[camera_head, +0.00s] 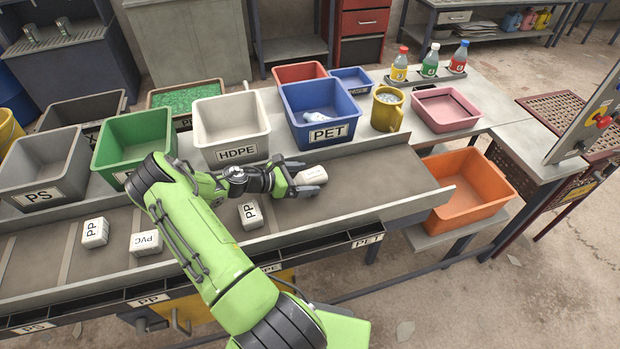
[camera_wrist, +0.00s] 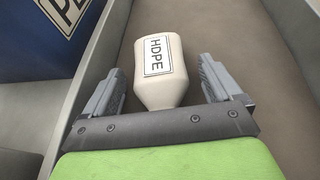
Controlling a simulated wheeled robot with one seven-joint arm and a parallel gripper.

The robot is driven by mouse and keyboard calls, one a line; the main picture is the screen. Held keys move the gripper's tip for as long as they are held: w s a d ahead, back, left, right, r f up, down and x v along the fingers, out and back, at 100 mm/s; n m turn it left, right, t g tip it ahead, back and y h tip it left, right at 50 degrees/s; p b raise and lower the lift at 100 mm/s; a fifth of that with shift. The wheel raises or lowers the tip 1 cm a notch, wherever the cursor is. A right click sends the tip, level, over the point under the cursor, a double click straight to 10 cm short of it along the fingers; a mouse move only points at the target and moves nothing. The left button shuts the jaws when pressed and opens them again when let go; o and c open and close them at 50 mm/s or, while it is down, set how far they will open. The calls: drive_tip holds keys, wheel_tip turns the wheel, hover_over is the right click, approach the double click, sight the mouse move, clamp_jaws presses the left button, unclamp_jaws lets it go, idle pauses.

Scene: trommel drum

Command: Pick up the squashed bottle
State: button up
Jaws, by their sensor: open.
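A cream bottle labelled HDPE (camera_head: 311,174) lies on the conveyor belt, below the blue PET bin. In the wrist view the bottle (camera_wrist: 160,70) lies between the two grey fingers, its narrower end toward my palm. Gaps show on both sides, so the fingers do not grip it. My gripper (camera_head: 305,179) is open around it; the wrist view shows both fingers (camera_wrist: 162,80). I cannot tell from these views how squashed this bottle is. A pale, crumpled-looking item (camera_head: 319,115) lies inside the blue PET bin (camera_head: 330,105).
White blocks labelled PP (camera_head: 95,232), PVC (camera_head: 146,242) and another PP (camera_head: 250,214) lie on the belt. A raised wall (camera_head: 400,207) edges its near side. HDPE (camera_head: 232,130), green (camera_head: 134,137) and PS (camera_head: 46,167) bins stand behind. An orange bin (camera_head: 468,188) sits past the right end.

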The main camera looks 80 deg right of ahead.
drive_tip(key=shift+c, duration=0.4)
drive_tip(key=c, duration=0.9)
drive_tip(key=shift+r, duration=0.15)
drive_tip(key=shift+c, duration=0.2)
